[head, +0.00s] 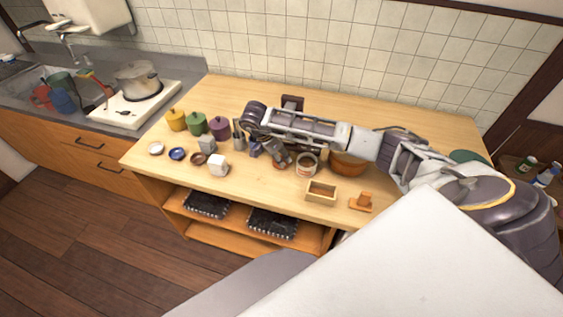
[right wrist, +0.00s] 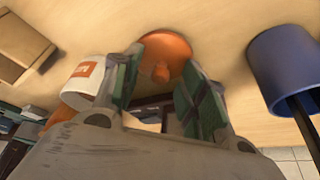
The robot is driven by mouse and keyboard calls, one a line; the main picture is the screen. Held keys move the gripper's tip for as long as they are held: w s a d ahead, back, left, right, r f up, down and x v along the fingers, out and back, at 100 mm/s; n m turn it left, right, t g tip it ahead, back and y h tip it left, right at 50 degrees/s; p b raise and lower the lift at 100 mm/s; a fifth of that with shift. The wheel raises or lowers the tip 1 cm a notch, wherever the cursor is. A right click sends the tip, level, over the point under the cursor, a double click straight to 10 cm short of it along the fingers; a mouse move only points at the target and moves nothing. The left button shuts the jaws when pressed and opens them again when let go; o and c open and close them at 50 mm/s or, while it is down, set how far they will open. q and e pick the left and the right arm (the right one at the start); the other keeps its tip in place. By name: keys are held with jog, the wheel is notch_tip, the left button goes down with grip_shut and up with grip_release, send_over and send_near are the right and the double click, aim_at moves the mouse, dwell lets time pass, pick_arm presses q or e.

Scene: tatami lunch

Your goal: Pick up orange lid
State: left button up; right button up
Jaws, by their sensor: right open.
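The orange lid (right wrist: 165,55) is a round disc with a small knob, lying on the wooden table in the right wrist view. My right gripper (right wrist: 166,72) is open above it. Its two green-padded fingers are spread on either side of the knob, with a gap on both sides, and they hide part of the lid's edges. In the head view my right gripper (head: 280,158) points down at the table, left of the white canister, and mostly hides the lid. My left gripper does not show.
A blue cup (right wrist: 278,70) stands on the other side. A wooden box (head: 321,193) is nearer the front edge. Several small jars and bowls stand left.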

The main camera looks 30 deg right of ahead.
jog(key=c, duration=0.7)
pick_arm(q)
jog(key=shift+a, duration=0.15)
pick_arm(e)
jog(key=shift+c, duration=0.8)
jog(key=shift+r, duration=0.1)
notch_tip(320, 180, up, 9)
jog(key=shift+f+b, duration=0.1)
jog(key=shift+b, duration=0.3)
pick_arm(q)
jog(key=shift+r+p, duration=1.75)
jog(key=shift+p, duration=0.35)
pick_arm(e)
notch_tip(320, 180, up, 19)
